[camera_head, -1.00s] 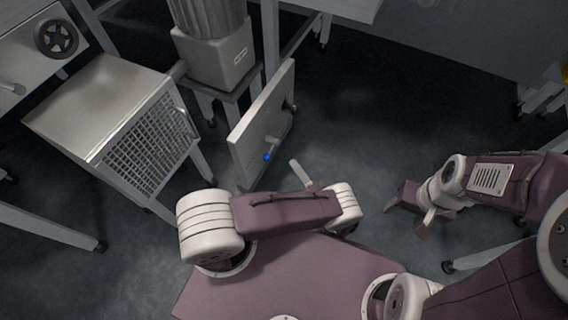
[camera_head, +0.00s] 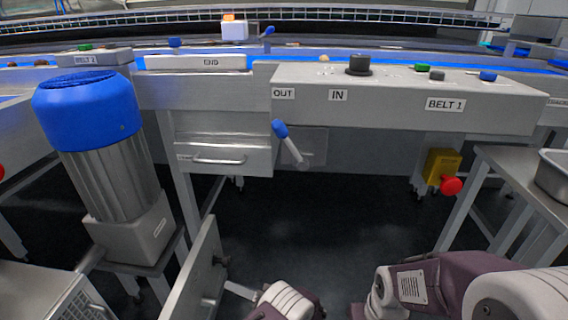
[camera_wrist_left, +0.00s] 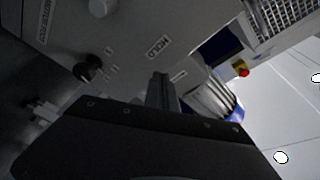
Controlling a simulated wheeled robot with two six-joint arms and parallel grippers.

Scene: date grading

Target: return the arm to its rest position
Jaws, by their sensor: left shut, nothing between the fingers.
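My left arm shows at the bottom edge of the head view, folded low in front of me. Its gripper (camera_head: 240,290) is a thin pale piece pointing left, close to a grey upright panel (camera_head: 200,275); I cannot tell whether they touch. In the left wrist view the fingers (camera_wrist_left: 161,92) are together with nothing between them. My right arm (camera_head: 415,285) is at the bottom right, and its gripper end is mostly cut off by the lower edge, so its jaws cannot be read.
A blue-capped motor (camera_head: 105,160) stands at the left. A console (camera_head: 400,95) labelled OUT, IN and BELT 1 runs across the back, with a blue-tipped lever (camera_head: 290,145) before it. A red button on a yellow box (camera_head: 441,166) is at right. The dark floor between is clear.

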